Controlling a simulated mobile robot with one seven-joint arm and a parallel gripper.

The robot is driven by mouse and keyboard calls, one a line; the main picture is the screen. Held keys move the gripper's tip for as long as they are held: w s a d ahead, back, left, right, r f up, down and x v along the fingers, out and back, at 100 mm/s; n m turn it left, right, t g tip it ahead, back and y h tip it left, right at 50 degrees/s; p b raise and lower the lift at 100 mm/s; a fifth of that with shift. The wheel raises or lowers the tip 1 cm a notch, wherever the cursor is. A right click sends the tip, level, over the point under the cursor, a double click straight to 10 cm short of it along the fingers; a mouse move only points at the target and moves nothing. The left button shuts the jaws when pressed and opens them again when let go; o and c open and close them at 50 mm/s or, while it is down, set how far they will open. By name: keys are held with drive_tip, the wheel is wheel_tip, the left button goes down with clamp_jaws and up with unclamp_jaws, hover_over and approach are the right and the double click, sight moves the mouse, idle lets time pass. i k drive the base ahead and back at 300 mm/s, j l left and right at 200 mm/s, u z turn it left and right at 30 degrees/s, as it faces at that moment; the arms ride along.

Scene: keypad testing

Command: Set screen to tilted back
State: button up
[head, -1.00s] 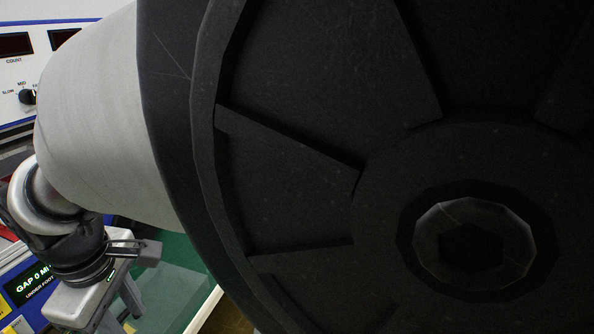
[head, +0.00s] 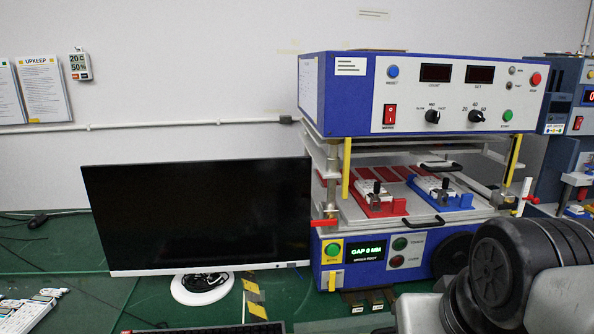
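The screen (head: 200,215) is a wide black monitor with a white lower bezel, standing on the green bench left of the machine. Its display is dark. Its round white stand base (head: 202,287) shows below the lower edge; the neck is mostly hidden behind the panel. The panel looks close to upright, but its exact tilt is hard to tell from the front. My gripper is out of view. Only dark and grey links of my arm show at the lower right, well apart from the screen.
A blue and white test machine (head: 345,105) with knobs, buttons and red and blue fixtures stands close to the screen's right edge. A keyboard (head: 250,328) lies at the front edge of the picture. Keypad parts (head: 28,310) lie at lower left. Bench left of the screen is mostly clear.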

sight(220, 215)
drive_tip(key=u, duration=1)
